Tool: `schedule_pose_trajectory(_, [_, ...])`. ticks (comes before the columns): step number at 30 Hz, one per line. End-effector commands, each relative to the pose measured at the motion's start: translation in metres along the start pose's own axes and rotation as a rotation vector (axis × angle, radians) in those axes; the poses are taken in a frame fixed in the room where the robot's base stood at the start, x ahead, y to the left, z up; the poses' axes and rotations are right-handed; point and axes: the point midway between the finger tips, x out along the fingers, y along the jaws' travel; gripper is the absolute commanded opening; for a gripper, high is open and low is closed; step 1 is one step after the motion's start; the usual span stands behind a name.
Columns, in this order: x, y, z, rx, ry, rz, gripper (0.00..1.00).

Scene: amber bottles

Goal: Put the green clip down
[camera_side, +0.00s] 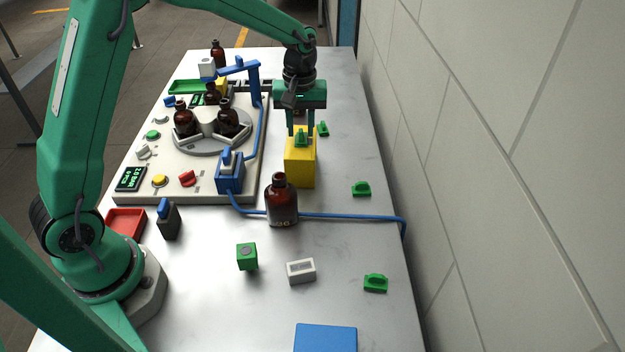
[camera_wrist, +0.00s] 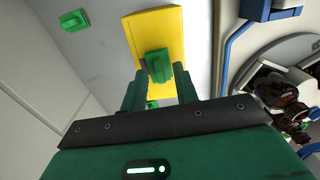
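My gripper (camera_side: 301,137) points down over the yellow block (camera_side: 300,172), with one finger on each side of a green clip (camera_side: 301,141). In the wrist view, the clip (camera_wrist: 158,66) sits between the fingertips, in front of the block's yellow face (camera_wrist: 155,25). The fingers appear closed against its sides. I cannot tell whether the clip touches the block's top. Other green clips lie on the table: one just beyond the block (camera_side: 323,129), one to its right (camera_side: 361,189), and one near the front right (camera_side: 375,283).
An amber bottle (camera_side: 281,203) stands in front of the block. A blue device (camera_side: 230,172) stands to its left, beside a turntable (camera_side: 210,135) carrying bottles. A blue cable (camera_side: 350,217) crosses the table. The right strip of table is mostly clear beside the wall.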

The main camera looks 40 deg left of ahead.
Motion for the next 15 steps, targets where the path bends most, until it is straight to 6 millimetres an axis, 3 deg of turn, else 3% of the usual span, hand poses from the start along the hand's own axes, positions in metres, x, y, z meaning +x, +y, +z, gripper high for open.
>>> schedule_pose_trajectory(8, [-0.005,0.000,0.000,0.000,0.001,0.001,0.30])
schedule_pose_trajectory(15, [-0.026,0.001,0.000,0.000,0.003,0.003,0.30])
